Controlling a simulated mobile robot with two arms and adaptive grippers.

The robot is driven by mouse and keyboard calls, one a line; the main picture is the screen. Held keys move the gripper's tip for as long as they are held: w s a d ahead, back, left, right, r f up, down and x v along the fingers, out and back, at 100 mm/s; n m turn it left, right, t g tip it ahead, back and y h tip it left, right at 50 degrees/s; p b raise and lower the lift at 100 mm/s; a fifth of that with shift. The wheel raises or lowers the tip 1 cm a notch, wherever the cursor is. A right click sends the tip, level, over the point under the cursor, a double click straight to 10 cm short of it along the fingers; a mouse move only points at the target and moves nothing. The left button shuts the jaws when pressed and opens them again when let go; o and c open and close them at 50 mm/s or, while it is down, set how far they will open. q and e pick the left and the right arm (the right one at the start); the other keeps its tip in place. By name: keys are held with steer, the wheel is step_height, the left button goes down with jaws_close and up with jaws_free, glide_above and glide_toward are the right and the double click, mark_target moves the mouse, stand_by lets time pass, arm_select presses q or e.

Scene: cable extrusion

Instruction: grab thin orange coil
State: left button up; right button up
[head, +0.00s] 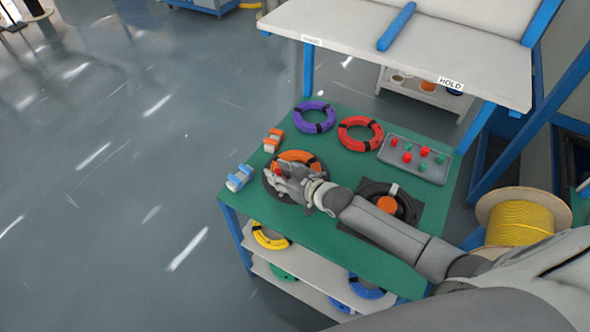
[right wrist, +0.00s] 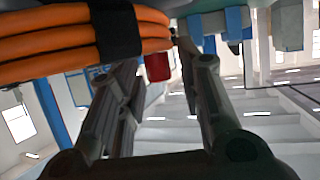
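The thin orange coil (head: 298,156) lies on a dark round disc (head: 268,190) on the green table top. My right gripper (head: 277,181) is low over the near side of the coil and hides much of it. In the right wrist view the coil (right wrist: 50,45) fills the upper left, with a black band and a red tag (right wrist: 157,67). There the right gripper's fingers (right wrist: 158,70) stand apart, and the coil passes across the left finger's tip. I see no coil clamped between them. My left gripper is not in view.
Purple (head: 314,117) and red (head: 360,133) coils and a grey tray (head: 414,158) of small red and green parts lie farther back. Orange (head: 273,140) and blue (head: 239,177) blocks sit at the left edge.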

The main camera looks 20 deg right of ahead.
steer(key=c, duration=0.7)
jaws_close()
steer(key=shift+r, duration=0.1)
